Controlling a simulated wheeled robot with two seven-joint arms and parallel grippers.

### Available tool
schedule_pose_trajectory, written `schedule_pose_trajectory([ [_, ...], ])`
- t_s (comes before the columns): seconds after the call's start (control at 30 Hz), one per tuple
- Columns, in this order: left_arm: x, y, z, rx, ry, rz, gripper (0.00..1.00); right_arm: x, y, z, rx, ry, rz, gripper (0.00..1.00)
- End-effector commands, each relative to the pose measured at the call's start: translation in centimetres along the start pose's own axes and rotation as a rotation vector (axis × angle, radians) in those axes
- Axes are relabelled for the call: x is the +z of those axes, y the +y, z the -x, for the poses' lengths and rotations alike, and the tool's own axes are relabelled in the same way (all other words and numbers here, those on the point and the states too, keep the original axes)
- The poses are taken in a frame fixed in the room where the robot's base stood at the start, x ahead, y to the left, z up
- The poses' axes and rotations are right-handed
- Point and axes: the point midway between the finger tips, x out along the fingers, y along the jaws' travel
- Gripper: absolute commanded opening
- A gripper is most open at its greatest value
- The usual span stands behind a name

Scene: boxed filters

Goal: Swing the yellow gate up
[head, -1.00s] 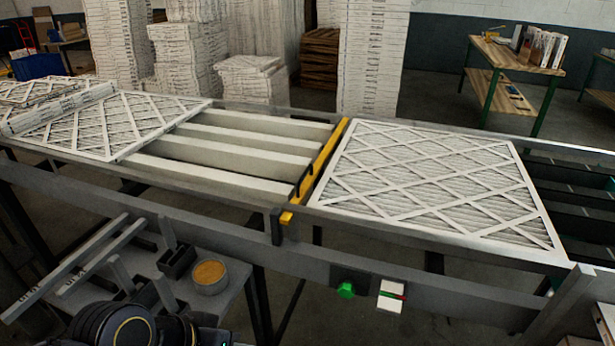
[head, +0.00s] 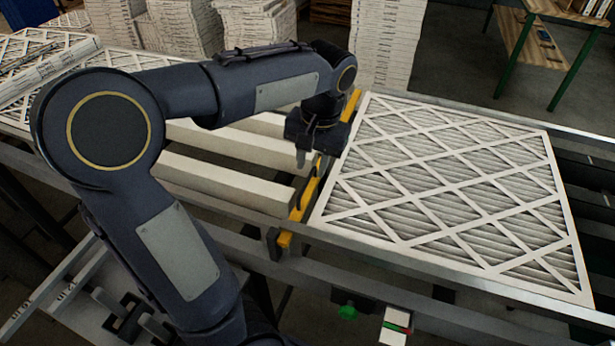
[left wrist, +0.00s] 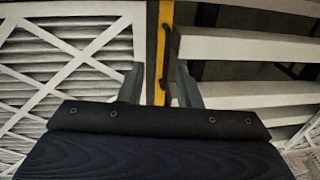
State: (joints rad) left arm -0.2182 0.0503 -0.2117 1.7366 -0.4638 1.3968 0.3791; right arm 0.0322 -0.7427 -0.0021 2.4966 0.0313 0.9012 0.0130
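The yellow gate (head: 305,200) is a long narrow bar lying across the conveyor, between the bare rollers and a white pleated filter (head: 450,185). It lies low, about level with the filter's top. My left gripper (head: 312,163) is over the gate, pointing down, and hides part of it. In the left wrist view, the gripper's two fingers (left wrist: 160,88) are apart, one on each side of the yellow bar (left wrist: 160,45). A dark handle (left wrist: 165,42) shows on the bar's roller side. I cannot tell whether the fingers touch the gate. My right gripper is out of view.
Pale rollers (head: 215,175) lie left of the gate. More filters (head: 40,55) lie at the far left. A green button (head: 348,312) is on the conveyor's front side. Stacked filters (head: 385,40) stand behind the conveyor.

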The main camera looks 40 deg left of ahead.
Motion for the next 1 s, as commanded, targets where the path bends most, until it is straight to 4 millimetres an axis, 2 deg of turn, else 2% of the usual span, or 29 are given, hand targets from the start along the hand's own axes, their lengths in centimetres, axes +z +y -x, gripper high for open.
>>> schedule_pose_trajectory([
  [0.1,-1.4,-0.2,0.1,-0.063,-0.018,0.02,0.31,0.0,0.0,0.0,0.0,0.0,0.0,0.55],
  [0.23,-1.9,-0.4,-0.6,-0.084,-0.025,0.032,0.31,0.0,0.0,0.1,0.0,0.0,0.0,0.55],
  [0.5,-1.7,-0.7,-4.8,-0.083,-0.026,0.031,0.31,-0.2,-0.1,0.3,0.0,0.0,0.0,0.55],
  [0.7,-1.6,-0.9,-7.1,-0.082,-0.025,0.03,0.31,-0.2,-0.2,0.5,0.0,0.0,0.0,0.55],
  [1.0,-1.6,-0.9,-7.7,-0.08,-0.022,0.03,0.31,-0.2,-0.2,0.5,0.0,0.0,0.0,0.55],
])
